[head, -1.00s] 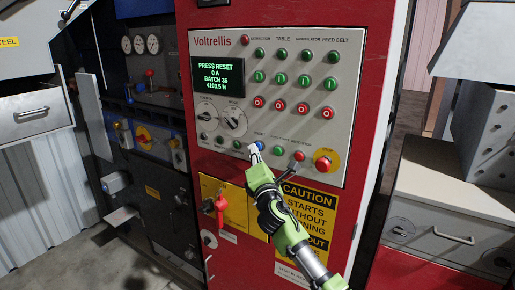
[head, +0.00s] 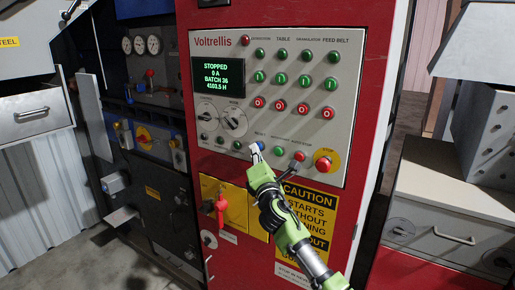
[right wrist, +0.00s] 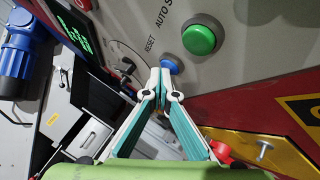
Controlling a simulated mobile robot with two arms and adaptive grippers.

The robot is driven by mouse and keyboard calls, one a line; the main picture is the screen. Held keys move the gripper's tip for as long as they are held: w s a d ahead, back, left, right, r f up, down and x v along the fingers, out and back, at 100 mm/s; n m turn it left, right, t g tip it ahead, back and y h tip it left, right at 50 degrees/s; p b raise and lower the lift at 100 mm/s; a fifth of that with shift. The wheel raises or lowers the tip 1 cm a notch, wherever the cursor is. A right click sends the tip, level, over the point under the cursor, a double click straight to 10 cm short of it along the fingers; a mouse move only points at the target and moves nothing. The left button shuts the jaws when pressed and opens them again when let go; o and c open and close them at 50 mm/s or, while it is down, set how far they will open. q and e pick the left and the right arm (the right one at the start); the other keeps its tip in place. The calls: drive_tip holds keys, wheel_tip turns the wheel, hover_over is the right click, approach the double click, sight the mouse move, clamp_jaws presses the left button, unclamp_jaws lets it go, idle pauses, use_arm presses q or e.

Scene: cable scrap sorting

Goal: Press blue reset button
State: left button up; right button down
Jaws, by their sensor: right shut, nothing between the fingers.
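The blue reset button (head: 257,146) sits in the lower row of the grey control panel (head: 335,160), and it also shows in the right wrist view (right wrist: 172,66) beside the word RESET. My right gripper (head: 255,151) is shut and empty, with its fingertips at the button, partly covering it. In the right wrist view the closed fingertips (right wrist: 164,74) meet the button's lower left edge; whether they touch is hard to tell.
A green button (right wrist: 199,39) is close to the fingertips in the right wrist view. A red stop button (head: 323,163) on yellow is to the right. A red-handled switch (head: 220,205) is below the panel. Several green and red buttons fill the upper panel.

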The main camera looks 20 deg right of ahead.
drive_tip(key=shift+s+a, duration=0.55)
drive_tip(key=shift+a, duration=0.1)
drive_tip(key=s+a, duration=0.1)
drive_tip(key=a, duration=0.1)
drive_tip(key=s+a+p, duration=0.1)
drive_tip(key=s, duration=0.1)
drive_tip(key=shift+a, duration=0.4)
drive_tip(key=shift+f, duration=0.15)
idle(0.4)
